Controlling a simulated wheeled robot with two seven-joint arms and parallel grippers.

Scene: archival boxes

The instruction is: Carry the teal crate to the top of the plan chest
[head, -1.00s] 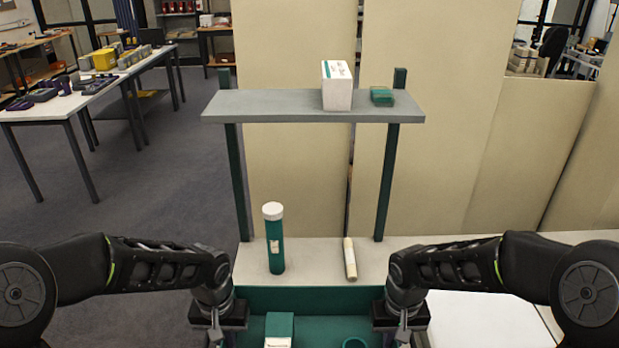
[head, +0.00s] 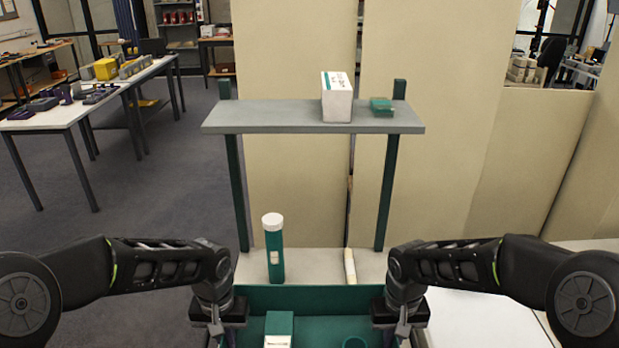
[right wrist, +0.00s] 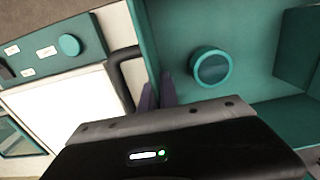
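The teal crate (head: 320,298) is at the bottom edge of the head view, its near part cut off. It holds a teal box with a white lower face (head: 279,325) and a round teal item (right wrist: 211,67). My left gripper (head: 214,332) is at its left wall and appears shut on it; the fingertips are partly cut off. My right gripper (right wrist: 157,96) has its fingers either side of the crate's right wall, shut on it. A pale surface (head: 315,266) lies behind the crate; I cannot tell for sure that it is the plan chest top.
A teal tube with white cap (head: 274,255) stands on the pale surface, beside a thin cream roll (head: 350,266). Above is a grey shelf (head: 270,118) on teal posts, bearing a white box (head: 337,100) and a small teal box (head: 381,106). Tall cream panels stand behind.

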